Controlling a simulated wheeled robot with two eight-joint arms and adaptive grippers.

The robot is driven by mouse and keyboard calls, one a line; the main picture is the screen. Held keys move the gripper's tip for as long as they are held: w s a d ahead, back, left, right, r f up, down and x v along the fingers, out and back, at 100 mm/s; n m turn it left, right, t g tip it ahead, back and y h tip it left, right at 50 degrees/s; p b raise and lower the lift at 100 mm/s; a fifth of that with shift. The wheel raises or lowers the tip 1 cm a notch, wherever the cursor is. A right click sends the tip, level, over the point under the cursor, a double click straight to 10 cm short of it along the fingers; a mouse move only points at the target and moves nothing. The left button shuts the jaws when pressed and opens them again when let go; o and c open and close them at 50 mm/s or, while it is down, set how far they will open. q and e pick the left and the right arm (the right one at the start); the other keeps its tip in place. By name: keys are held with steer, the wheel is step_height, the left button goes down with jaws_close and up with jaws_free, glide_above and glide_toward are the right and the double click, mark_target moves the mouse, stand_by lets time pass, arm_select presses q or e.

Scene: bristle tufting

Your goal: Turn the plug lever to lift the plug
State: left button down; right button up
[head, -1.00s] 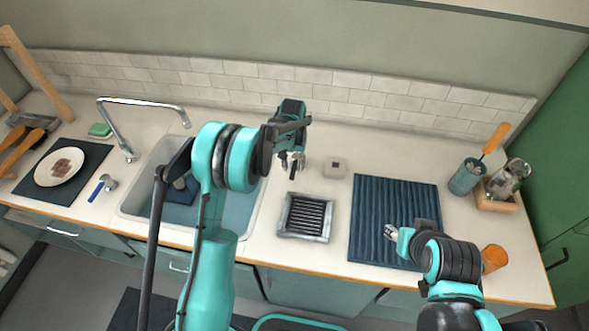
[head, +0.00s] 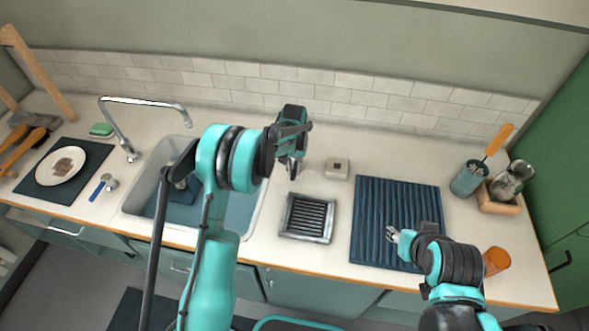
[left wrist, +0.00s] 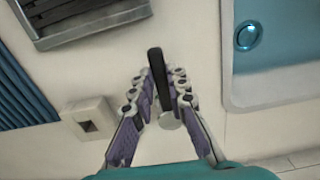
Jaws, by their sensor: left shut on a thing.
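The plug lever (left wrist: 158,78) is a black bar with a pale round base, on the counter beside the sink in the left wrist view. My left gripper (left wrist: 163,85) is shut on the lever, with a finger on each side of it. In the head view my left gripper (head: 291,167) reaches down to the counter right of the sink (head: 259,200), and the lever is mostly hidden there. A round blue fitting (left wrist: 249,35), seemingly the plug, lies in the basin. My right gripper (head: 392,234) is over the ribbed blue mat, its jaws too small to judge.
A grey slotted tray (head: 307,218) and a small beige block (head: 337,168) stand close to my left gripper. The ribbed mat (head: 385,200) lies further right. The faucet (head: 150,103) arches over the sink's left side. An orange cup (head: 496,261) stands near the front right edge.

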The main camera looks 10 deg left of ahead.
arm_select(q)
steer(key=a+m, duration=0.1)
steer(key=m, duration=0.1)
steer(key=a+m+b, duration=0.1)
steer(key=m, duration=0.1)
steer(key=shift+w+a, duration=0.2)
steer(key=shift+a, duration=0.1)
steer(key=a+m, duration=0.1)
steer(key=w+a+m, duration=0.1)
steer(key=m, duration=0.1)
steer(key=shift+w+m, duration=0.1)
steer(key=shift+m, duration=0.2)
steer(key=m, duration=0.1)
steer(key=w+a+m, duration=0.1)
steer(key=m, duration=0.1)
steer(key=shift+w+a+m, duration=0.2)
steer(key=shift+w+m, duration=0.1)
steer(key=shift+w+a+m+b, duration=0.2)
steer(key=shift+w+m, duration=0.4)
steer(key=shift+m, duration=0.4)
steer(key=shift+w+a+m+b, duration=0.1)
steer(key=shift+w+a+m, duration=0.15)
steer(key=shift+w+m, duration=0.55)
steer(key=shift+s, duration=0.2)
steer(key=c, duration=1.5)
jaws_free()
steer(key=shift+r, duration=0.1)
